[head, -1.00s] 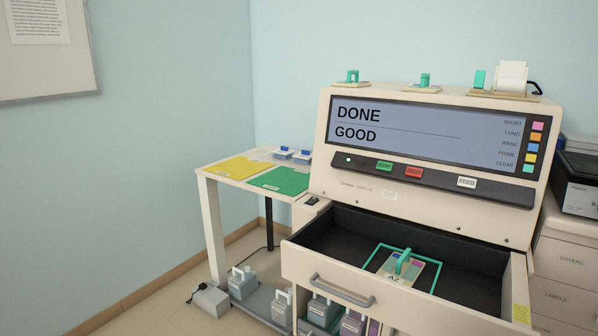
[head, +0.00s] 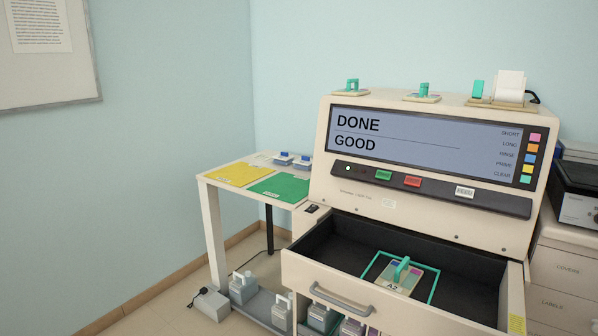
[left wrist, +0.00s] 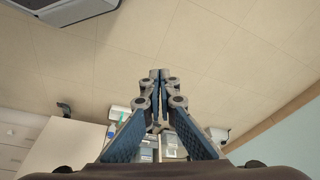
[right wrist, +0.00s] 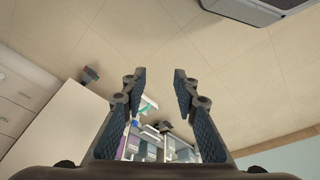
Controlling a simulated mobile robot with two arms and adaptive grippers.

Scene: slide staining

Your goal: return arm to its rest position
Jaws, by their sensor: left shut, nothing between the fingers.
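My left gripper (left wrist: 160,78) is shut and empty in the left wrist view, with the tiled floor behind its fingertips. My right gripper (right wrist: 159,78) is open and empty in the right wrist view, also over the floor. Neither gripper shows in the head view. The staining machine (head: 420,220) stands at the right of the head view, and its screen (head: 425,146) reads DONE and GOOD. Its drawer (head: 330,243) is open. A slide rack (head: 399,276) marked A2 with a green handle sits inside a green outline in the drawer.
A side table (head: 216,182) left of the machine holds a yellow mat (head: 238,174), a green mat (head: 280,187) and blue-topped items. Several bottles (head: 243,287) stand on a low shelf below. A cabinet (head: 565,270) with drawers is at the right.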

